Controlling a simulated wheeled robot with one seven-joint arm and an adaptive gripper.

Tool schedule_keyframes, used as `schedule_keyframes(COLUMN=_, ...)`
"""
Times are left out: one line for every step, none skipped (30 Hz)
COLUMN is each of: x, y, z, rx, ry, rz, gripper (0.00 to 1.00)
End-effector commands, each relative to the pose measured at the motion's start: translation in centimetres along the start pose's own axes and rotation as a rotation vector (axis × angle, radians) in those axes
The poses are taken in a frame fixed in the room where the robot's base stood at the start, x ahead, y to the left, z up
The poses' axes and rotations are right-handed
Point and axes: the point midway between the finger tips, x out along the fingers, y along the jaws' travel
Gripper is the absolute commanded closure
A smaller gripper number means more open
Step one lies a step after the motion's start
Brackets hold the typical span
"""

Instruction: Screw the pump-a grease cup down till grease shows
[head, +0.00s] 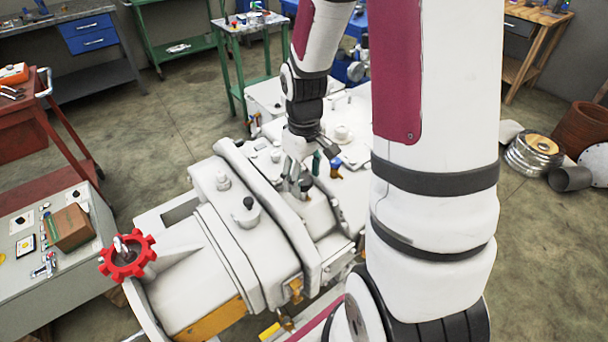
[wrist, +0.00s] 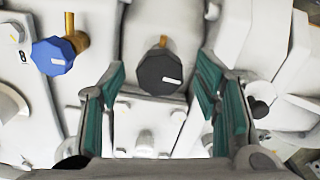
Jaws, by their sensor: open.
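In the wrist view a dark faceted cap (wrist: 150,79) with a white mark and a brass stub behind it sits between the two finger pads, apart from both. It looks like a grease cup; I see no letter beside it and cannot tell for sure that it is pump-a's. A similar blue cap (wrist: 52,55) with a brass stub stands to the left, near a small dark letter or number. My gripper (wrist: 159,72) is open, with teal pads on either side of the dark cap. In the head view my gripper (head: 301,182) is low over the white pump. No grease is visible.
The white pump casing (head: 215,255) has knobs and bolts close around my gripper. A red handwheel (head: 127,256) is at its left end. The blue cap (head: 336,164) is right of my gripper. A grey bench (head: 30,300) with a box stands at left.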

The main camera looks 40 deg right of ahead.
Motion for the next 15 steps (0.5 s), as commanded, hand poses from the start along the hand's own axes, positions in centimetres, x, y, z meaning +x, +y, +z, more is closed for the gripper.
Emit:
schedule_keyframes(x=-0.01, y=0.0, z=0.01, rx=0.0, ry=0.0, rz=0.0, gripper=0.43)
schedule_keyframes(x=-0.02, y=0.0, z=0.0, rx=0.0, ry=0.0, rz=0.0, gripper=0.43)
schedule_keyframes(x=-0.02, y=0.0, z=0.01, rx=0.0, ry=0.0, rz=0.0, gripper=0.5)
schedule_keyframes(x=-0.02, y=0.0, z=0.01, rx=0.0, ry=0.0, rz=0.0, gripper=0.57)
schedule_keyframes(x=-0.03, y=0.0, z=0.0, rx=0.0, ry=0.0, rz=0.0, gripper=0.63)
schedule_keyframes(x=-0.03, y=0.0, z=0.0, rx=0.0, ry=0.0, rz=0.0, gripper=0.72)
schedule_keyframes(x=-0.03, y=-0.01, z=0.0, rx=0.0, ry=0.0, rz=0.0, gripper=0.79)
schedule_keyframes(x=-0.03, y=-0.01, z=0.0, rx=0.0, ry=0.0, rz=0.0, gripper=0.86)
schedule_keyframes(x=-0.04, y=-0.01, z=0.0, rx=0.0, ry=0.0, rz=0.0, gripper=0.91)
schedule_keyframes(x=-0.04, y=0.0, z=0.0, rx=0.0, ry=0.0, rz=0.0, gripper=0.91)
schedule_keyframes(x=-0.04, y=-0.01, z=0.0, rx=0.0, ry=0.0, rz=0.0, gripper=0.91)
schedule_keyframes(x=-0.04, y=-0.01, z=0.0, rx=0.0, ry=0.0, rz=0.0, gripper=0.91)
schedule_keyframes(x=-0.04, y=-0.01, z=0.0, rx=0.001, ry=0.0, rz=0.0, gripper=0.91)
schedule_keyframes(x=-0.04, y=-0.01, z=0.0, rx=0.003, ry=0.0, rz=0.0, gripper=0.91)
schedule_keyframes(x=-0.04, y=-0.01, z=-0.01, rx=0.006, ry=0.0, rz=0.0, gripper=0.91)
